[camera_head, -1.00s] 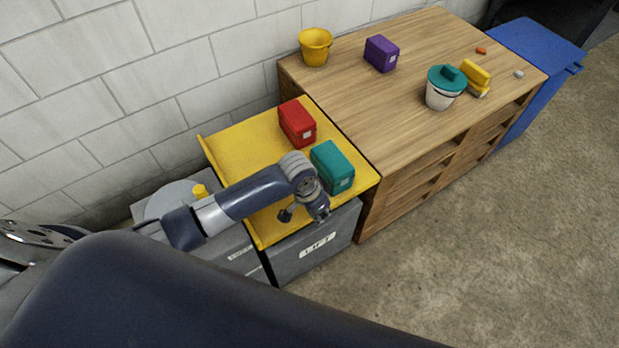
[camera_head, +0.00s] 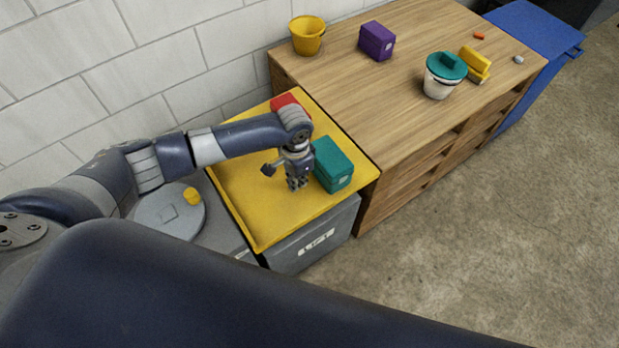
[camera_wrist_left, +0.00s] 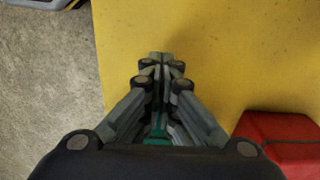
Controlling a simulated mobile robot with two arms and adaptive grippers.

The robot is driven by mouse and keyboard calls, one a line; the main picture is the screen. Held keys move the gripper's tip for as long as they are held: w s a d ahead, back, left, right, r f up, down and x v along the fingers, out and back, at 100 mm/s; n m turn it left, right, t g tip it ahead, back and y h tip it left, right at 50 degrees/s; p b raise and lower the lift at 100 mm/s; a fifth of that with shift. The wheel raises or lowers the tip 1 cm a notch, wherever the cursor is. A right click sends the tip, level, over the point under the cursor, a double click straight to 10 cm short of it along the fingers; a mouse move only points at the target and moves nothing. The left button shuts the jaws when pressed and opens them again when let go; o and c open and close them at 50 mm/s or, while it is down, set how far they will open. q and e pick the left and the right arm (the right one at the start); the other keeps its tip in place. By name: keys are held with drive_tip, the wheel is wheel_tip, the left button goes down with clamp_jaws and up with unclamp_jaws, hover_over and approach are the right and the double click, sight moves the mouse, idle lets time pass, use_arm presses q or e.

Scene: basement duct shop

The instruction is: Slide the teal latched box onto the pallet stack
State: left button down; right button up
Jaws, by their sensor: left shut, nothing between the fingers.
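The teal latched box (camera_head: 336,166) stands upright on the yellow lift platform (camera_head: 250,185), near its right edge beside the pallet stack. A sliver of teal (camera_wrist_left: 156,142) shows between the finger links in the left wrist view. The wooden pallet stack (camera_head: 385,120) has slots along its front side, and its top is about level with the platform. My left gripper (camera_head: 297,186) points down over the platform, just left of the teal box. It is shut and empty. In the left wrist view its fingertips (camera_wrist_left: 160,58) meet above bare yellow surface. My right gripper is not in view.
A red box (camera_head: 285,101) stands behind my left arm, partly hidden. The stack holds a yellow bucket (camera_head: 307,36), purple box (camera_head: 377,41), teal-lidded pot (camera_head: 440,85), yellow object (camera_head: 475,62) and small bits. Its near-left top is clear. A blue bin (camera_head: 535,45) stands beyond.

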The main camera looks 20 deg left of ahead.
sight(310, 186)
use_arm(q)
wheel_tip(310, 186, down, 2)
drive_tip(key=shift+f, duration=0.2)
drive_tip(key=shift+w+d+f, duration=0.15)
drive_tip(key=shift+w+d, duration=0.5)
drive_tip(key=shift+w, duration=0.15)
drive_tip(key=shift+w+d, duration=0.55)
drive_tip(key=shift+w, duration=0.2)
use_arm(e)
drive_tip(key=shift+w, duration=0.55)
